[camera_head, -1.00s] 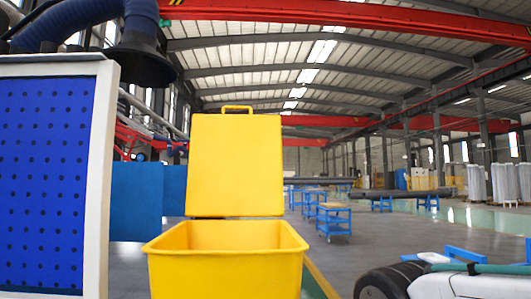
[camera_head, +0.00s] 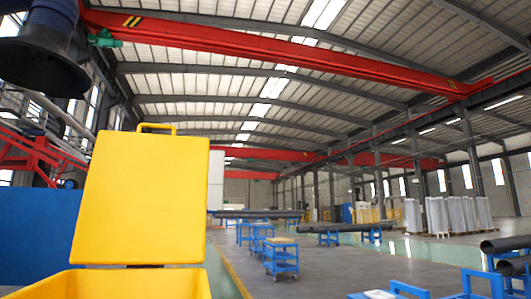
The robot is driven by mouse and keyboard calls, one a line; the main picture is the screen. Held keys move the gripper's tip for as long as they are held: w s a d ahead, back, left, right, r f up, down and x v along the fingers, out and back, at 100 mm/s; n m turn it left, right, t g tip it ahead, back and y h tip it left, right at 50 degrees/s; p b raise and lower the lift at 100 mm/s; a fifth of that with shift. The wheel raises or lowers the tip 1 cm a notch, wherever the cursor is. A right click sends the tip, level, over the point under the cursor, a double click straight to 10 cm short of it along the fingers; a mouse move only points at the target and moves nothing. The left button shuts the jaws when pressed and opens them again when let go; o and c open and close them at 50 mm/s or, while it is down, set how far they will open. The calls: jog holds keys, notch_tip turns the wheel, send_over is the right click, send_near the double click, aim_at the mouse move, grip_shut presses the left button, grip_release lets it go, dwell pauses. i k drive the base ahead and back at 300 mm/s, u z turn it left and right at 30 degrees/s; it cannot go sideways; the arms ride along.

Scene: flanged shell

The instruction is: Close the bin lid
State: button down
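The yellow bin (camera_head: 120,284) is at the lower left, and only its upper rim shows above the bottom edge of the picture. Its yellow lid (camera_head: 140,200) stands open, raised almost upright at the back of the bin and leaning slightly. A yellow handle loop (camera_head: 157,127) sits on the lid's top edge. The lid's face is toward me. My gripper is not in view.
A blue panel (camera_head: 36,237) stands behind the bin at the left. A dark duct hood (camera_head: 42,68) hangs at the upper left. Blue carts (camera_head: 281,257) and dark pipes (camera_head: 507,244) are to the right. Open grey floor lies right of the bin.

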aim_at(144, 201)
jog(key=z, duration=0.15)
jog(key=i, duration=3.5)
jog(key=u, duration=2.65)
